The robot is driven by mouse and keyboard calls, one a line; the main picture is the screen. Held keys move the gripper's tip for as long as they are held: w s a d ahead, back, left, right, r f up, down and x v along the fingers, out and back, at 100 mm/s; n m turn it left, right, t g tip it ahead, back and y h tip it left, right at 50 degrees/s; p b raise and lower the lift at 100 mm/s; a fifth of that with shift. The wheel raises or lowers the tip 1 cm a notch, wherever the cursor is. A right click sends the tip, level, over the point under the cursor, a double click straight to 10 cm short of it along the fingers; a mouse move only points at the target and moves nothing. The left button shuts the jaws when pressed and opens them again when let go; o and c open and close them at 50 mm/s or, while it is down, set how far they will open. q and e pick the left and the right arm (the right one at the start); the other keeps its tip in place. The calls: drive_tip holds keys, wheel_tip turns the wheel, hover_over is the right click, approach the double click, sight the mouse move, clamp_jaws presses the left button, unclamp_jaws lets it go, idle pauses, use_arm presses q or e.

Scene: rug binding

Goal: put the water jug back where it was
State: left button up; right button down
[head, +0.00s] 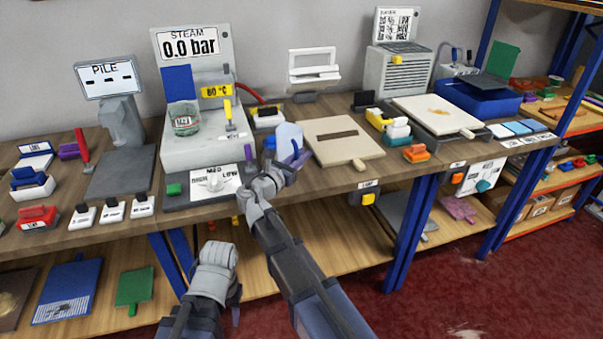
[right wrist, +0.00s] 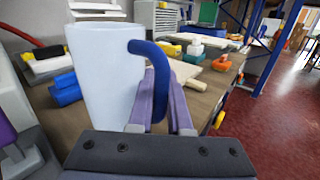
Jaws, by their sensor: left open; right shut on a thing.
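The water jug (head: 289,137) is pale blue-white with a dark blue handle. It is upright at the workbench, between the steam machine and the beige board. In the right wrist view the jug (right wrist: 102,75) fills the left of the picture, and its blue handle (right wrist: 158,95) runs between the purple fingers. My right gripper (head: 285,166) is shut on the handle. Whether the jug's base touches the bench is hidden. My left gripper (head: 234,305) is open and empty, low in front of the bench, its fingers partly hidden by its own wrist.
The steam machine (head: 206,148) with a control panel stands left of the jug. A beige board (head: 343,142) with a dark slot lies to its right. The red floor (head: 455,290) in front is clear.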

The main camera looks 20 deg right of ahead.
wheel_tip(320, 180, down, 4)
drive_tip(key=b, duration=0.4)
drive_tip(key=shift+r, duration=0.2)
drive_tip(key=shift+f, duration=0.1)
drive_tip(key=c, duration=0.8)
unclamp_jaws()
drive_tip(key=shift+c, duration=0.2)
